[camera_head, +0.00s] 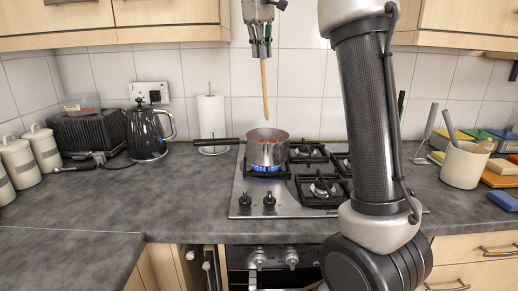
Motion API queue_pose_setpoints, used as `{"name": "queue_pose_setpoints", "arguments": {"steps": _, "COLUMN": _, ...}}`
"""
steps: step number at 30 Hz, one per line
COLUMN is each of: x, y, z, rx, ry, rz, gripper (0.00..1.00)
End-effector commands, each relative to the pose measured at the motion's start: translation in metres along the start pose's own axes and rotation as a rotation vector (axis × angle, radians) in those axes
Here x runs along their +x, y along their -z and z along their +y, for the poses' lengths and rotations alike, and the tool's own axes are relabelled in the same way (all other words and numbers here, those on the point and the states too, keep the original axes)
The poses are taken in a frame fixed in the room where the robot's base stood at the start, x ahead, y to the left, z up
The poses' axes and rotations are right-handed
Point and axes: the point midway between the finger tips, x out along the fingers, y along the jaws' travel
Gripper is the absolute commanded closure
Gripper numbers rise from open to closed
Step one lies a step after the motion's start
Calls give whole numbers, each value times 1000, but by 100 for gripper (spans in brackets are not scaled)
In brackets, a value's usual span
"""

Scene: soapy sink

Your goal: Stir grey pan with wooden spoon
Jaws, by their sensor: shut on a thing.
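A grey pan (267,153) sits on the back-left burner of the hob, with a blue flame under it. Its dark handle points left, and something reddish shows inside. My gripper (262,48) is above the pan, pointing down, and shut on a wooden spoon (265,92). The spoon hangs nearly upright, its lower end a little above the pan's rim and apart from it in the picture. The pan's bottom inside is hidden.
My arm crosses the right of the hob (240,205). A black kettle (147,131) and a paper towel roll (211,122) stand left of the pan. A utensil pot (463,165) stands at right. Cupboards (165,15) hang above. The left counter (90,205) has free room.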

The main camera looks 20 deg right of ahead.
Motion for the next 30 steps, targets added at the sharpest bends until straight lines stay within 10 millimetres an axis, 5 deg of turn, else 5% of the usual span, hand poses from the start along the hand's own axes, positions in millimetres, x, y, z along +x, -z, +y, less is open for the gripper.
{"name": "queue_pose_setpoints", "arguments": {"steps": 30, "x": -40, "y": -91, "z": -93, "rx": -4, "ry": -1, "rz": 2, "gripper": 100}}
